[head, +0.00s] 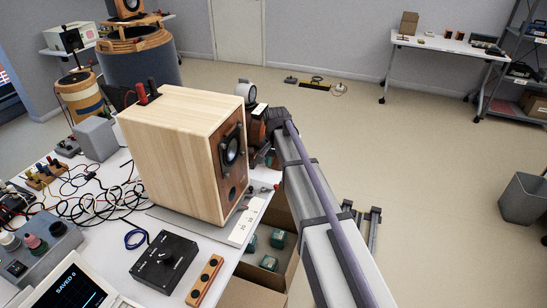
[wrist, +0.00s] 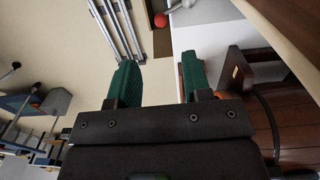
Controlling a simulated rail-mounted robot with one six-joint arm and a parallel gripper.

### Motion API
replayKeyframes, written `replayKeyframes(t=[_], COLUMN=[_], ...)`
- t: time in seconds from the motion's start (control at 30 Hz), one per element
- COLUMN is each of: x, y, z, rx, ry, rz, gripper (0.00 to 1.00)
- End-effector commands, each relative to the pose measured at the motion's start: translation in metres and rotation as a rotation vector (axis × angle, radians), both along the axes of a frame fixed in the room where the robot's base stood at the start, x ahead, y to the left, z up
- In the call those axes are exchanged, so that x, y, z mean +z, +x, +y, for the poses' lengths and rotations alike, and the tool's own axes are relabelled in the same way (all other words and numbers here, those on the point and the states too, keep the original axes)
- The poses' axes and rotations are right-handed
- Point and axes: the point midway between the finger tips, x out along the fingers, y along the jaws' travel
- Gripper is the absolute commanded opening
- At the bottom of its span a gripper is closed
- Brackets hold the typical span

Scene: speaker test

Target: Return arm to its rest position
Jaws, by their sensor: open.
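My gripper (wrist: 161,72) shows in the wrist view with its two green fingers apart and nothing between them. In the head view my arm (head: 312,190) reaches up from the bottom right to beside the front of the wooden speaker box (head: 165,150). The gripper fingers are not clearly visible there. The speaker box stands upright on the white bench (head: 110,225), its driver facing right, toward my arm. In the wrist view, brown wooden surfaces (wrist: 290,110) lie close to the right of the fingers; whether they touch cannot be told.
An open carton (head: 262,292) with green items sits below the bench edge, beside my arm. The floor (head: 420,170) to the right is mostly clear. A grey bin (head: 523,199) stands far right.

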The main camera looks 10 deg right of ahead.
Motion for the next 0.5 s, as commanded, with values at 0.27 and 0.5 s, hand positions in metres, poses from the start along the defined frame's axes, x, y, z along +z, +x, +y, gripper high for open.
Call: replayKeyframes(t=[0.27,0.5], x=[0.001,0.027], y=[-0.045,-0.227], z=[0.001,0.012], rx=[0.21,0.549], ry=[0.0,-0.001], rz=[0.0,0.001], gripper=[0.45,0.45])
